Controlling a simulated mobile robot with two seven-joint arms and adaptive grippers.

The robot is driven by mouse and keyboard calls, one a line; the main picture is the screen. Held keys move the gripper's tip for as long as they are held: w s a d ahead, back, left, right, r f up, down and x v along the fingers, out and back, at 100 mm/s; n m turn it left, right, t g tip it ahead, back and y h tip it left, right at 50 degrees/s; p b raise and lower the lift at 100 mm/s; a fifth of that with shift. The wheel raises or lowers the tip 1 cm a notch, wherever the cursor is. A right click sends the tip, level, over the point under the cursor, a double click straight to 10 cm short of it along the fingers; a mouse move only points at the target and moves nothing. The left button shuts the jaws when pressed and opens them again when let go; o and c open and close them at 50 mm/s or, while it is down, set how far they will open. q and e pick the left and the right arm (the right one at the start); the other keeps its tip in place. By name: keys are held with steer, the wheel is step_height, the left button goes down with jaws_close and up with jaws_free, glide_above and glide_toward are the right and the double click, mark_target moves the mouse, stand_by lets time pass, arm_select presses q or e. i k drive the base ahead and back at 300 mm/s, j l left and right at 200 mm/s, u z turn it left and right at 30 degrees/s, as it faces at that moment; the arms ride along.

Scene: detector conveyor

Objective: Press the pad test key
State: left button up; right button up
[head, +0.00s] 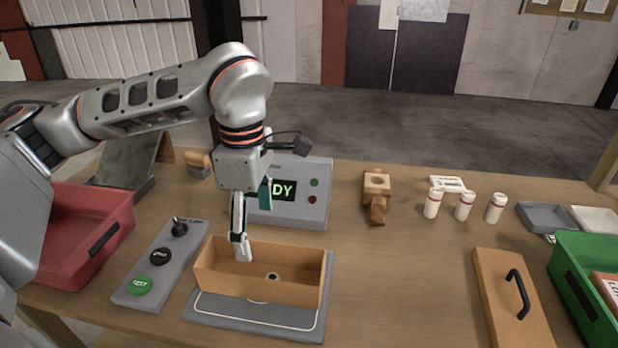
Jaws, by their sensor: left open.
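A grey control box (163,262) lies on the table at left, with a green key marked TEST (139,286) at its near end. A black key (160,257) and a black knob (180,227) sit farther back on it. My left gripper (253,225) is open, pointing down at the open wooden box, to the right of the control box and apart from the green key. One fingertip overlaps the box interior; its exact height is unclear. Nothing shows between the fingers. The wooden box (255,285) stands on a grey pad (250,316). My right gripper is out of view.
A display panel (318,178) behind my gripper shows green letters, partly hidden. A red bin (90,215) stands at left. A wooden lid with handle (497,290) and a green bin (575,295) are at right. White bottles (464,207) stand farther back. The centre-right table is clear.

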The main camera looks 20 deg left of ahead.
mark_target(142, 284)
steer(key=k, duration=1)
